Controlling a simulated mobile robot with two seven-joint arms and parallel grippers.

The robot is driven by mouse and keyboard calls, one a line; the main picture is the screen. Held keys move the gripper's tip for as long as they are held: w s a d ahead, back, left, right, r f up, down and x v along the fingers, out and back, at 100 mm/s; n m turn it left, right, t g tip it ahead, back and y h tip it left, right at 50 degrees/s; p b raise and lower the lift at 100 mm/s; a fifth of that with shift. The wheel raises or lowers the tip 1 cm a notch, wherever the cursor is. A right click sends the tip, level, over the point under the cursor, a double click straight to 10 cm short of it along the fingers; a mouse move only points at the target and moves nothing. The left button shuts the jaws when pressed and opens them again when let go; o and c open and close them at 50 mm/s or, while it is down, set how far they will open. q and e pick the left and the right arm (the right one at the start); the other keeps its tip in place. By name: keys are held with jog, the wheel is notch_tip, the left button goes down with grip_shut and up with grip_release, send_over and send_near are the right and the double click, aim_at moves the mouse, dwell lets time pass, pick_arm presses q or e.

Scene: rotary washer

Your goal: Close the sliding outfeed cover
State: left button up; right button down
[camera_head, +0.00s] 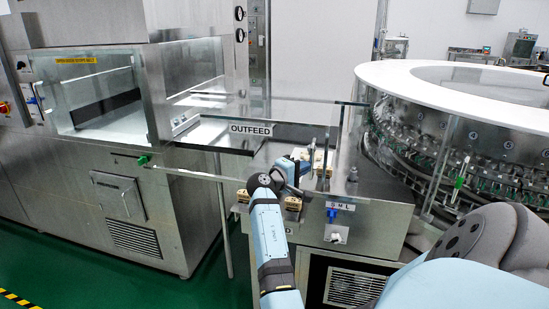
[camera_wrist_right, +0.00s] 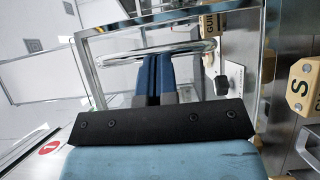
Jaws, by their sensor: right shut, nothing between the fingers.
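The outfeed cover (camera_head: 285,112) is a clear glass panel over the outfeed, with an OUTFEED label (camera_head: 252,129) at its front. In the right wrist view a metal-framed clear panel (camera_wrist_right: 115,60) carries a horizontal metal bar handle (camera_wrist_right: 190,47). My right gripper (camera_head: 299,158) is at the front of the outfeed, right of the label. Its two blue fingers (camera_wrist_right: 155,62) are pressed together, empty, with their tips at the bar. I cannot tell whether they touch it. My left gripper is out of view.
A rotary machine with a white ring top (camera_head: 400,78) stands at the right. The steel washer cabinet (camera_head: 130,215) fills the left. A blue knob (camera_head: 333,212) is on the front panel below my gripper. Yellowish blocks (camera_wrist_right: 300,90) sit close by on the right. Green floor is free at lower left.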

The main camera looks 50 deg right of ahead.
pick_arm(q)
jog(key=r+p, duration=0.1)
jog(key=p, duration=0.2)
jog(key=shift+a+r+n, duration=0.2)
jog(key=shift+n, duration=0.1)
pick_arm(e)
jog(key=s+d, duration=0.3)
jog(key=s, duration=0.4)
jog(key=s+d, duration=0.3)
jog(key=s, duration=0.4)
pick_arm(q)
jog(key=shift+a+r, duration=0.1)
pick_arm(e)
jog(key=shift+w, duration=0.1)
